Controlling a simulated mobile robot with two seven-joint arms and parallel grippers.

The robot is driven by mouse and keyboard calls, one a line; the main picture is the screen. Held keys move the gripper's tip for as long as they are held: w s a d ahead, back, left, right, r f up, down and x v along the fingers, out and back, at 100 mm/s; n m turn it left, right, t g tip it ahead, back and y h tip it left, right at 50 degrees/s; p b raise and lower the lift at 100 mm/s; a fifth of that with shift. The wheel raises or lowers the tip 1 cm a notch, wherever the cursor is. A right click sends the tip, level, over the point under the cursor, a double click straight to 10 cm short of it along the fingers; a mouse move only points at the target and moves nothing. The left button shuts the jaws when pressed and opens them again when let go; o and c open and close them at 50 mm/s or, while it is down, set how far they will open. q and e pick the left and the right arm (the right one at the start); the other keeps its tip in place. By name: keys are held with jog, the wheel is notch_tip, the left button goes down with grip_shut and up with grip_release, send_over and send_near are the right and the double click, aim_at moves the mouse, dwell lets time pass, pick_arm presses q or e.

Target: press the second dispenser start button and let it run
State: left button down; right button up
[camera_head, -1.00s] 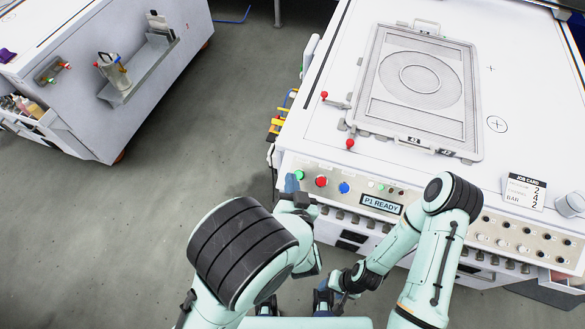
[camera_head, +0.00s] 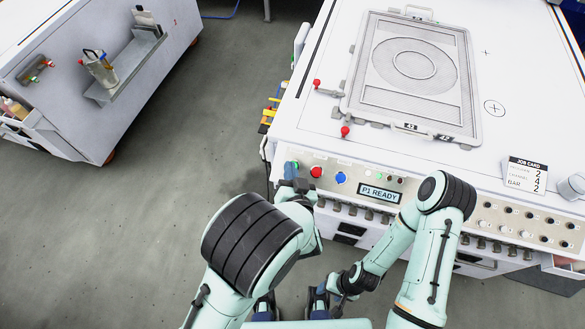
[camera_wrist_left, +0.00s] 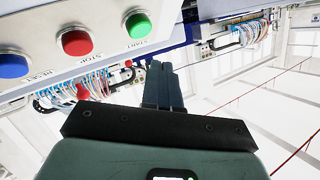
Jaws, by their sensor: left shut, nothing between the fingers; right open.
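The green START button (camera_wrist_left: 138,25) is on the sloped front panel, beside the red STOP button (camera_wrist_left: 76,42) and the blue RESET button (camera_wrist_left: 12,65) in the left wrist view. In the head view the green button (camera_head: 295,164) is partly covered by my left gripper (camera_head: 289,170). My left gripper (camera_wrist_left: 160,68) is shut and empty, its blue fingertips close to the green button; contact cannot be told. The display (camera_head: 380,194) reads "P1 READY". My right gripper (camera_head: 320,299) hangs low in front of the machine, open, partly hidden.
A framed plate (camera_head: 463,120) with red-knobbed clamps lies on the white machine top. A job card (camera_head: 526,174) stands near the right front edge, above a row of knobs. A second white cabinet (camera_head: 60,90) stands at left across clear grey floor.

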pick_arm(q)
jog(key=shift+w+d+f+b, duration=0.1)
jog(key=shift+w+f+b, duration=0.1)
jog(key=shift+w+f, duration=0.25)
jog(key=shift+w+d+f+b, duration=0.1)
jog(key=shift+w+f+b, duration=0.1)
jog(key=shift+f, duration=0.3)
jog(key=shift+w+f, duration=0.1)
dwell(1.4)
jog(key=shift+w+d+f, duration=0.1)
jog(key=shift+w+f, duration=0.05)
jog(key=shift+f, duration=0.1)
